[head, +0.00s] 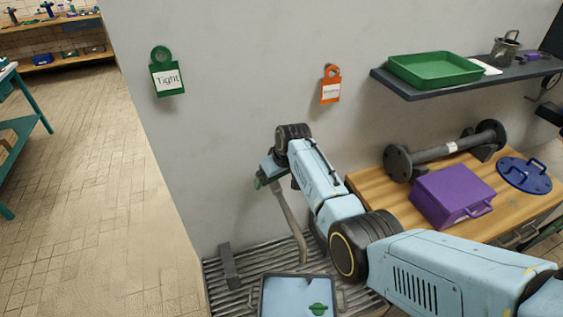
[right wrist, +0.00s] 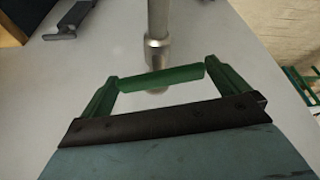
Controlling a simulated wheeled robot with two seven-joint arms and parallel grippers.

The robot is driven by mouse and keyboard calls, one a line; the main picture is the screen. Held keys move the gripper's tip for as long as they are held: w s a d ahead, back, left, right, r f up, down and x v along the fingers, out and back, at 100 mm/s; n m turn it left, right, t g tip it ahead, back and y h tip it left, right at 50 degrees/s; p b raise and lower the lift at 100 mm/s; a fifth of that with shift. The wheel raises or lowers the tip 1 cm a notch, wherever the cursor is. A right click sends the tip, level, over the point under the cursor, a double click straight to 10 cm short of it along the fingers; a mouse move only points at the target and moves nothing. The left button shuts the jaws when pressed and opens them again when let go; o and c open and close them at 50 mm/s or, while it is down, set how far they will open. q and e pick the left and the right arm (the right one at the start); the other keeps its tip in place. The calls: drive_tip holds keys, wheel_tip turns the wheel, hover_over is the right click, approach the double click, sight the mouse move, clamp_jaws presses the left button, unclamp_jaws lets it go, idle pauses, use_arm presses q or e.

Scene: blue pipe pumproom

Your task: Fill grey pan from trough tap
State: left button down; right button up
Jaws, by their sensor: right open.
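A dark-rimmed, square grey pan (head: 262,296) sits on the slatted trough grating (head: 225,295) at the bottom of the head view, partly cut off. Its inside looks pale blue, and a small green object (head: 318,309) shows in it. A metal tap pipe (head: 290,212) slants above the grating behind the pan; its end shows in the right wrist view (right wrist: 157,48). My right gripper (head: 265,178) is at the tap's upper part. In the right wrist view its open green fingers (right wrist: 160,88) stand either side of a green bar (right wrist: 160,77), apparently the tap's lever; contact is unclear.
A wooden bench (head: 375,185) at right bears a flanged pipe (head: 445,150), a purple box (head: 452,195) and a blue disc (head: 524,174). A shelf (head: 440,90) above holds a green tray (head: 435,68). Tags hang on the wall.

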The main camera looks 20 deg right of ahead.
drive_tip(key=v, duration=1.2)
drive_tip(key=shift+r+p, duration=0.3)
drive_tip(key=shift+p, duration=0.1)
idle(0.3)
